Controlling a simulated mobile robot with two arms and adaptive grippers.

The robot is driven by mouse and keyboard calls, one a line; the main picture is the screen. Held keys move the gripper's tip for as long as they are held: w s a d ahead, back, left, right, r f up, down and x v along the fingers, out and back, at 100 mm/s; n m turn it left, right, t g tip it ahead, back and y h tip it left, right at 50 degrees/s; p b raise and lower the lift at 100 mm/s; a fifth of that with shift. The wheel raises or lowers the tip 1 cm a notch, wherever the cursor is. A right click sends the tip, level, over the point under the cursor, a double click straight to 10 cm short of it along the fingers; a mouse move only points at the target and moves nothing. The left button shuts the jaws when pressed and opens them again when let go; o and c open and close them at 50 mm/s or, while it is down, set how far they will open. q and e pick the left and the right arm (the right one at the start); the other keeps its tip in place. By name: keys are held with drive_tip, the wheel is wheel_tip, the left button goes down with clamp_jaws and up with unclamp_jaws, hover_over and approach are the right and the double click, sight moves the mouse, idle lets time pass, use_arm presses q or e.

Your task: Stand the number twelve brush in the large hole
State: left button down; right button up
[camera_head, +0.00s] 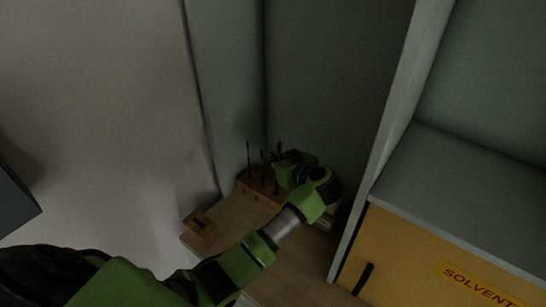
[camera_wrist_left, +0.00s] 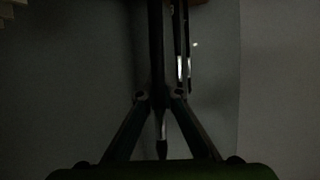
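A wooden block (camera_head: 262,194) stands in the dark back corner with several thin upright brushes (camera_head: 249,160) in it. My left gripper (camera_head: 283,168) is at its right end, its fingertips mostly hidden. In the left wrist view its fingers are close together around a dark brush (camera_wrist_left: 162,148), whose metal collar and dark tip point toward the palm. It seems shut on that brush, though the contact is dark. No brush number is readable. A smaller wooden block (camera_head: 202,236) with a dark opening sits at the shelf's front left. My right gripper is not in view.
A pale panel stands right of the arm, beside a yellow cabinet (camera_head: 420,250) marked SOLVENT. Grey walls close in behind and left of the block. More slim rods with bright metal parts (camera_wrist_left: 185,70) show beside the fingers in the wrist view. Bare wooden surface (camera_head: 228,215) lies between the blocks.

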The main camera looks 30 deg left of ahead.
use_arm(q)
drive_tip(key=shift+f, duration=0.15)
drive_tip(key=shift+f, duration=0.55)
wheel_tip(320, 180, down, 3)
drive_tip(key=shift+r, duration=0.15)
idle(0.7)
drive_tip(key=shift+f, duration=0.2)
drive_tip(key=shift+f, duration=0.2)
idle(0.4)
